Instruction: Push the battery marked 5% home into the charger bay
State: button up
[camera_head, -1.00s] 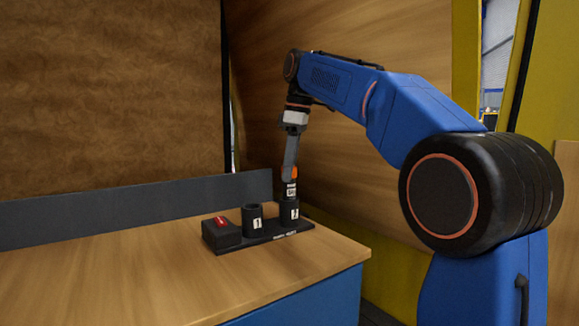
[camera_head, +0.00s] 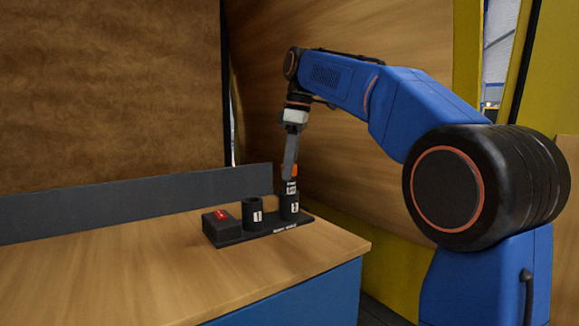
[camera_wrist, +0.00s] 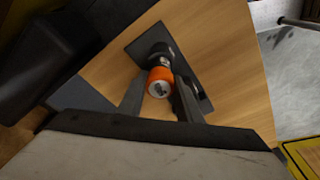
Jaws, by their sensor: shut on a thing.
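The battery (camera_head: 291,187) has an orange band at its top and a white label whose marking is too small to read. It stands upright with its lower part inside the charger bay marked 2 (camera_head: 289,208); its upper part shows above the rim. My gripper (camera_head: 291,168) is shut on the battery's top from above. In the wrist view the battery's orange end (camera_wrist: 160,78) sits between the two fingers, over the dark bay. How deep the battery sits is hidden by the bay wall.
The bay marked 1 (camera_head: 252,214) stands to the left on the same black base, and its inside cannot be seen. A dark box with a red top mark (camera_head: 221,225) is at the base's left end. The wooden bench (camera_head: 120,275) is clear in front; a grey ledge (camera_head: 130,200) runs behind.

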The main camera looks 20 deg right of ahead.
jog(key=shift+f, duration=1.9)
dwell(0.7)
jog(key=shift+r, duration=0.3)
dwell(0.4)
jog(key=o, duration=1.2)
jog(key=r, duration=0.4)
jog(key=d+r, duration=0.1)
jog(key=r, duration=0.7)
jog(key=shift+s+d, duration=0.3)
jog(key=shift+s, duration=0.1)
